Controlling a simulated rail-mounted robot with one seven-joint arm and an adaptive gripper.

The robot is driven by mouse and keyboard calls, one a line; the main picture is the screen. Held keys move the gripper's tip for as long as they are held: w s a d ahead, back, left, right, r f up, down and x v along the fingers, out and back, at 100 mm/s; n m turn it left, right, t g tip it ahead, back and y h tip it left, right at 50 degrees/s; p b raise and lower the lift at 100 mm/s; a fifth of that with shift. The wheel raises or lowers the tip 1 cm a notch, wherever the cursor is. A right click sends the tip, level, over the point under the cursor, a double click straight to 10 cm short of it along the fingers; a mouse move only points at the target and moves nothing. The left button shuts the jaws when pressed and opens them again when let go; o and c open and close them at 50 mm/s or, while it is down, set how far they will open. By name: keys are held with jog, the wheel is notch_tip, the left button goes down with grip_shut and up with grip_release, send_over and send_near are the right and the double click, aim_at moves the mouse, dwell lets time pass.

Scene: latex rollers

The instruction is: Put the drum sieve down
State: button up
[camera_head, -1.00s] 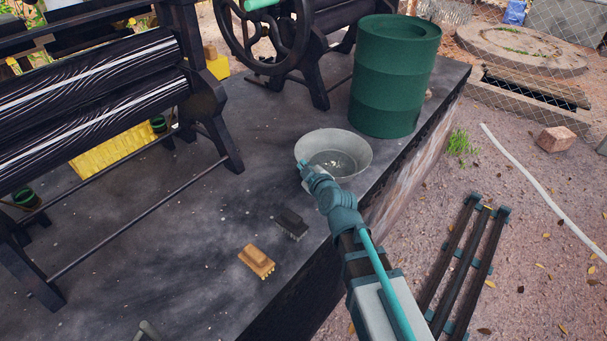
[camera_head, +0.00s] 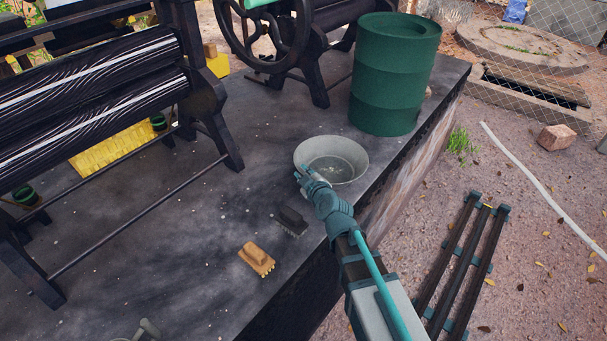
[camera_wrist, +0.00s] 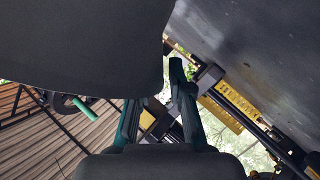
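The drum sieve (camera_head: 345,172) is a round, pale grey bowl-like pan near the right edge of the dark platform, with its open side up. My gripper (camera_head: 302,174) is at its near left rim and appears shut on that rim. In the wrist view the dark side of the sieve (camera_wrist: 80,40) fills the upper left and hides part of one finger. My gripper's fingers (camera_wrist: 158,95) show at the lower middle. I cannot tell whether the sieve's base touches the platform.
A green drum (camera_head: 395,80) stands behind the sieve. A dark brush (camera_head: 292,221) and a tan brush (camera_head: 257,259) lie in front on the platform (camera_head: 190,235). Roller machines (camera_head: 100,110) stand left and behind. The platform's right edge drops to the ground.

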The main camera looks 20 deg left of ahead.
jog(key=shift+o, duration=0.4)
jog(key=shift+r, duration=0.1)
jog(key=b+v, duration=0.1)
jog(key=v, duration=0.6)
jog(key=shift+s+d+b, duration=0.15)
jog(key=shift+b, duration=0.15)
jog(key=shift+s+d, duration=0.1)
jog(key=shift+r, duration=0.15)
